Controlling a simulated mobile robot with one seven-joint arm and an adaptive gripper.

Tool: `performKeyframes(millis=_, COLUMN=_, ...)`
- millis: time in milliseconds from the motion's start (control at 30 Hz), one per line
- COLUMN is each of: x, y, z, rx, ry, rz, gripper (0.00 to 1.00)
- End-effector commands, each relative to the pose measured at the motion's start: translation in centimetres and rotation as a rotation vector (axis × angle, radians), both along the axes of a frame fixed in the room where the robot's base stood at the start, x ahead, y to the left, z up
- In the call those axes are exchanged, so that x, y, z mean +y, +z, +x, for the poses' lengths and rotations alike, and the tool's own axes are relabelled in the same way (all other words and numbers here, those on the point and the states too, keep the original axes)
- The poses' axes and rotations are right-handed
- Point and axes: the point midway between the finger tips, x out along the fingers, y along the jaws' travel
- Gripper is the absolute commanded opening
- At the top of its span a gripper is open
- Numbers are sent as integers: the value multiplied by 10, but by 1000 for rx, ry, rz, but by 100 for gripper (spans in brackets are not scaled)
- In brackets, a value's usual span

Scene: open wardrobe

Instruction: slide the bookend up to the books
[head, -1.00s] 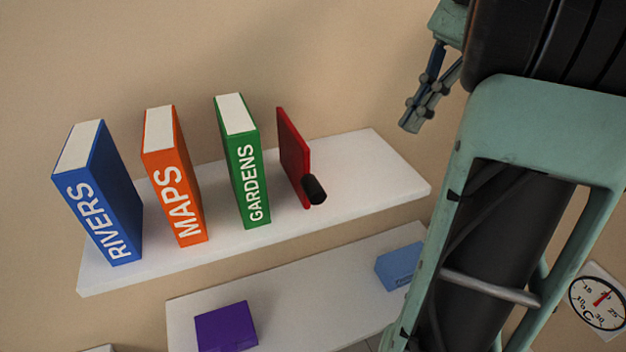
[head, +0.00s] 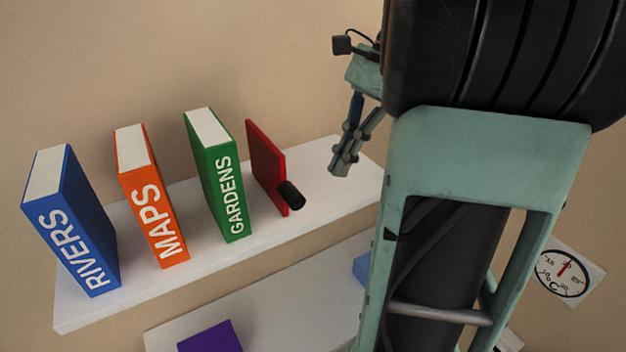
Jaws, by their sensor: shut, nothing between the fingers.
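The red bookend (head: 266,168) stands upright on the upper white shelf (head: 335,185), with a black knob (head: 291,195) on its front edge. To its left stand three upright books with gaps between them: the green GARDENS book (head: 217,178), the orange MAPS book (head: 152,200) and the blue RIVERS book (head: 72,225). A narrow gap separates the bookend from the green book. My gripper (head: 341,168) is shut and empty. It shows to the right of the bookend, apart from it, in front of the shelf's right part in the picture.
A lower white shelf (head: 285,300) holds a purple box (head: 211,338) and a blue box (head: 362,270), partly hidden by my arm. A round dial thermometer (head: 563,273) hangs on the wall at right. The upper shelf's right end is bare.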

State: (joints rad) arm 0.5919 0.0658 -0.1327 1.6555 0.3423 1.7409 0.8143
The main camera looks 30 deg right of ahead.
Motion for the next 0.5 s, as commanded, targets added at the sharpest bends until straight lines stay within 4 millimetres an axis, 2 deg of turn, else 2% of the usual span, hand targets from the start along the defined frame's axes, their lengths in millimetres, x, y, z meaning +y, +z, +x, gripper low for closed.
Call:
performKeyframes(millis=167, x=15, y=-30, z=-2, rx=2, ry=1, rz=1, gripper=0)
performKeyframes(millis=300, x=37, y=-22, z=-2, rx=-2, ry=2, rz=-1, gripper=0)
performKeyframes(millis=500, x=52, y=-20, z=-2, rx=-1, ry=0, rz=-1, gripper=0)
